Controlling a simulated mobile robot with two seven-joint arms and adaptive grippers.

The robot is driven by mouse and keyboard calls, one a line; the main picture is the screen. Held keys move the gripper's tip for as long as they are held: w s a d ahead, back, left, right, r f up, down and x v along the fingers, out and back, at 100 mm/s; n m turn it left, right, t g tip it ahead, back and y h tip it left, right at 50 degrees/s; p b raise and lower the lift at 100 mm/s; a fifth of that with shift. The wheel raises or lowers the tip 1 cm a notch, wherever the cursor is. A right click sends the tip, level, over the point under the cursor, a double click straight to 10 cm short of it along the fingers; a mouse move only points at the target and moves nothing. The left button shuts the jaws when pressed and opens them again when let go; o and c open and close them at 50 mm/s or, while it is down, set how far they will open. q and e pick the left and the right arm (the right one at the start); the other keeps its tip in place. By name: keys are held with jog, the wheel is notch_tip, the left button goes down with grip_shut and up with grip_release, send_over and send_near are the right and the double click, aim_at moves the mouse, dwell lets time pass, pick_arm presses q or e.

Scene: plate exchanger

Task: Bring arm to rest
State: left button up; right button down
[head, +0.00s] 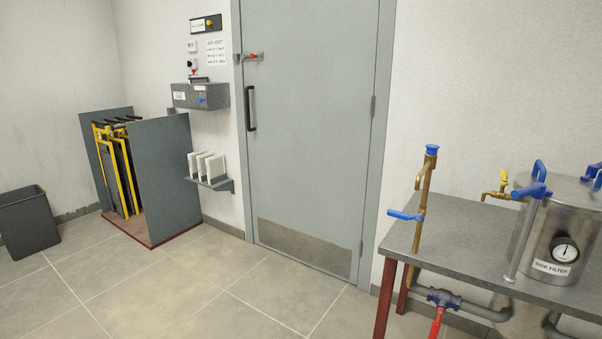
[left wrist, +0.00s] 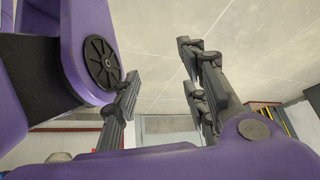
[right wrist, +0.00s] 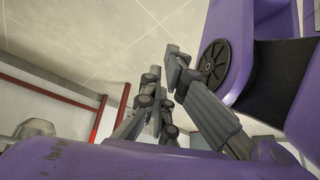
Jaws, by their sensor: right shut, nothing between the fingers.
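My left gripper (left wrist: 160,70) shows in the left wrist view with its grey fingers apart and nothing between them. Behind it is pale tiled surface. My right gripper (right wrist: 164,68) shows in the right wrist view with its fingertips close together, shut and empty. Purple links of my own arms fill the edges of both wrist views. Neither gripper nor arm shows in the head view, and neither gripper touches anything that I can see.
In the head view, a metal table (head: 465,228) at right bears a steel filter vessel (head: 537,240) and a brass pipe with a blue valve (head: 421,208). A closed grey door (head: 310,120), a rack of yellow-framed plates (head: 118,170) and a bin (head: 28,222) stand behind. The middle floor is clear.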

pick_arm(q)
jog(key=w+r+t+p, duration=0.1)
jog(key=w+r+p, duration=0.3)
jog(key=r+p, duration=0.5)
jog(key=w+r+t+p, duration=0.1)
jog(key=w+r+p, duration=0.3)
jog(key=r+p, duration=0.6)
notch_tip(320, 180, up, 2)
jog(key=shift+d+r, duration=0.25)
jog(key=shift+d, duration=0.15)
pick_arm(e)
jog(key=w+r+t, duration=0.1)
jog(key=w+r, duration=0.3)
jog(key=r, duration=0.7)
jog(key=w+r+t, duration=0.1)
jog(key=w+r, duration=0.4)
jog(key=r, duration=0.6)
jog(key=shift+a+t, duration=0.3)
jog(key=shift+a, duration=0.05)
pick_arm(q)
jog(key=shift+w+r+t, duration=0.15)
jog(key=shift+t, duration=0.15)
pick_arm(e)
jog(key=shift+w, duration=0.15)
